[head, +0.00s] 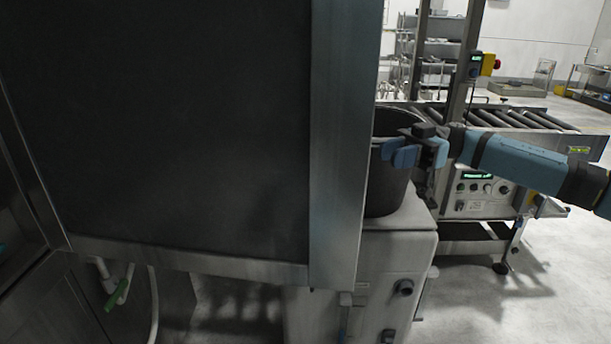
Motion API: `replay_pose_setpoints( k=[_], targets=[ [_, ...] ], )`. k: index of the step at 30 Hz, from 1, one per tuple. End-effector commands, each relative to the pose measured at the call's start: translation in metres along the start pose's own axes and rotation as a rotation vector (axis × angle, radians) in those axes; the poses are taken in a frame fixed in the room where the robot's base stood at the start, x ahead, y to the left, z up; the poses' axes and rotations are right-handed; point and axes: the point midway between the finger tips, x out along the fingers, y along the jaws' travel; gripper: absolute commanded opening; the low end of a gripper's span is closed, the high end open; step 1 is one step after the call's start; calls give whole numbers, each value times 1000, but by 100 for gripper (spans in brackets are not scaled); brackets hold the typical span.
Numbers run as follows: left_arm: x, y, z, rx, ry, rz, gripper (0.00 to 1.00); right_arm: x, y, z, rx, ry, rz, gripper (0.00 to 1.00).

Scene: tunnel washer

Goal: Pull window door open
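The window door (335,140) is a large dark pane in a brushed metal frame. It fills the left and middle of the head view, close to the camera. Its right frame post stands upright, and its bottom rail runs along the lower left. I cannot tell how far it stands open. My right gripper (408,152) has blue fingers and is just right of the door's right edge, seemingly apart from it. It is in front of a dark bin, and the gap between its fingers is unclear. My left gripper is not in view.
The dark round bin (385,190) stands on a pale metal machine (385,245) right of the door. Behind are a roller conveyor (520,118), a control panel (480,188) and a metal rack (437,50). Open floor (545,290) lies at the lower right.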

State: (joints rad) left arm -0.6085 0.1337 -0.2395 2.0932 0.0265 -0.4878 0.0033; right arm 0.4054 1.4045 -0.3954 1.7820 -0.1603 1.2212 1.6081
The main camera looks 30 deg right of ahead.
Motion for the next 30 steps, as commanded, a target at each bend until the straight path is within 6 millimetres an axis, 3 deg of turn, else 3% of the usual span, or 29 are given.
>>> replay_pose_setpoints(
  k=[8,21,30],
  targets=[
    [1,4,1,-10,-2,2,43,11,-1,-1,0,-1,-5,27],
    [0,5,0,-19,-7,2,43,99,-1,-2,-2,0,-5,27],
    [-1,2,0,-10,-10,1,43,134,-1,-1,-1,-1,-3,27]
  ],
)
